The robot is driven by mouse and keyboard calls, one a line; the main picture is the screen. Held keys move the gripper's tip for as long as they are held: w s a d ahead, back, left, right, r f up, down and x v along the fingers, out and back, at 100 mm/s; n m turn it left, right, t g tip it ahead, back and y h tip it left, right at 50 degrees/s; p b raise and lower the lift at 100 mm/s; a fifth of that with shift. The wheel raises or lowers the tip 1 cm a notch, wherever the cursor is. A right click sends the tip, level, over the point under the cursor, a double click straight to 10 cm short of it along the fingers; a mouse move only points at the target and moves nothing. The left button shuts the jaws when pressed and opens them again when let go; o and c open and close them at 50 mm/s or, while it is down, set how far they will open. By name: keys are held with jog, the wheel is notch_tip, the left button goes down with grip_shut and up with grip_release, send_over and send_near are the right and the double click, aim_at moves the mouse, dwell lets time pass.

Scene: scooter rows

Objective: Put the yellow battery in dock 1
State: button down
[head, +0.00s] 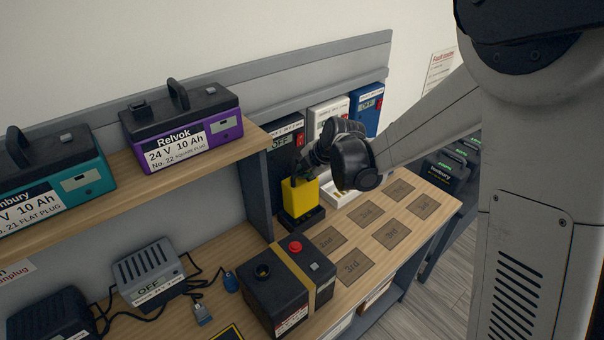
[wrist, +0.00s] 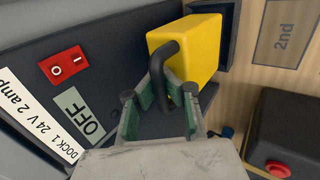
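The yellow battery (head: 299,197) is a yellow block with a black handle. It stands upright at the black base of dock 1 (head: 302,219), below the dark panel; whether it is fully seated I cannot tell. In the wrist view the battery (wrist: 190,48) is beside the dock 1 panel (wrist: 110,50), which has an "OFF" display and a red switch. My gripper (wrist: 160,88) has its green-padded fingers closed about the battery's black handle. In the head view my gripper (head: 308,165) is above the battery, partly hidden by my wrist.
A black battery with a red cap (head: 290,287) stands in front of the dock. A white tray (head: 343,197) lies behind my wrist. White (head: 327,112) and blue (head: 367,106) docks stand farther right. A shelf (head: 110,186) holds purple and teal batteries. Marked squares (head: 391,235) at right are bare.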

jog(key=shift+w+a+t+b, duration=0.1)
jog(key=shift+t+b, duration=0.2)
jog(key=shift+b, duration=0.35)
dwell(0.8)
jog(key=shift+f+b, duration=1.85)
jog(key=shift+f, duration=0.15)
dwell(1.1)
jog(key=c, duration=2)
grip_release()
jog(key=p, duration=0.5)
send_near(304, 181)
jog(key=v, duration=0.9)
jog(key=shift+d, duration=0.45)
